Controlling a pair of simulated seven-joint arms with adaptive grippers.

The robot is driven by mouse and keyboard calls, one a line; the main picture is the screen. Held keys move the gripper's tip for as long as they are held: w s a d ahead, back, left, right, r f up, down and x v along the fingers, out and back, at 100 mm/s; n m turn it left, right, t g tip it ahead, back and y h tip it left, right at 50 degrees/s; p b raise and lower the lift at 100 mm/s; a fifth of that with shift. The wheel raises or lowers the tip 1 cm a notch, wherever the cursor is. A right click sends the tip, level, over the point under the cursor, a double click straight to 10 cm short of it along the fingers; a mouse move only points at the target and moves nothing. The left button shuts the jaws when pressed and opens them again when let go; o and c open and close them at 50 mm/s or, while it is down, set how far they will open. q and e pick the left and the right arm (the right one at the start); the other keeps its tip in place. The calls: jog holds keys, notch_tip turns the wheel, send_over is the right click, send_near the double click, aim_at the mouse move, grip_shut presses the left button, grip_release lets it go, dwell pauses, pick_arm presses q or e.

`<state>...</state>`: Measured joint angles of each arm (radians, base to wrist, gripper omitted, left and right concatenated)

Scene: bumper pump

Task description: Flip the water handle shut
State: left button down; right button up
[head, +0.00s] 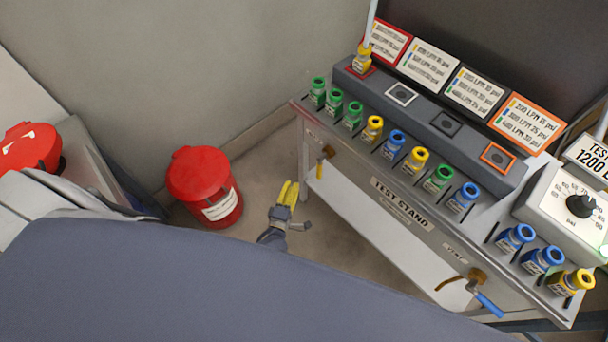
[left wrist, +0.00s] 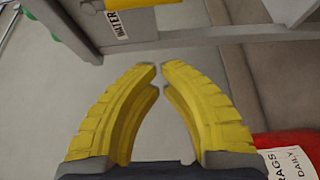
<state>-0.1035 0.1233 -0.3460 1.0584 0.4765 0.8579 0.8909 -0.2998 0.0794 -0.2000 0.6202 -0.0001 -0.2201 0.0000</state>
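The test stand (head: 400,205) is at the right in the head view. A small yellow-brass handle (head: 322,165) hangs on its front near the left end. In the left wrist view, a WATER label (left wrist: 118,22) shows on the stand with part of a yellow handle (left wrist: 140,3) beside it, cut off by the top edge. My left gripper (head: 292,182) has yellow fingers and is below and left of the handle in the head view, apart from it. Its fingertips (left wrist: 159,68) nearly meet, with a narrow gap and nothing between them. My right gripper is out of view.
A red rag can (head: 203,187) stands on the floor left of the gripper. A blue-tipped lever (head: 488,303) is at the stand's right end. Several coloured couplings line the stand top. The lower shelf (head: 375,225) is bare, and floor shows around the gripper.

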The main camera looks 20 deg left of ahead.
aim_at(319, 170)
pick_arm(q)
jog(key=w+d, duration=0.3)
jog(key=w, duration=0.5)
jog(key=shift+w, duration=0.4)
dwell(0.5)
jog(key=shift+s+d+n, duration=0.15)
jog(key=shift+d+n, duration=0.15)
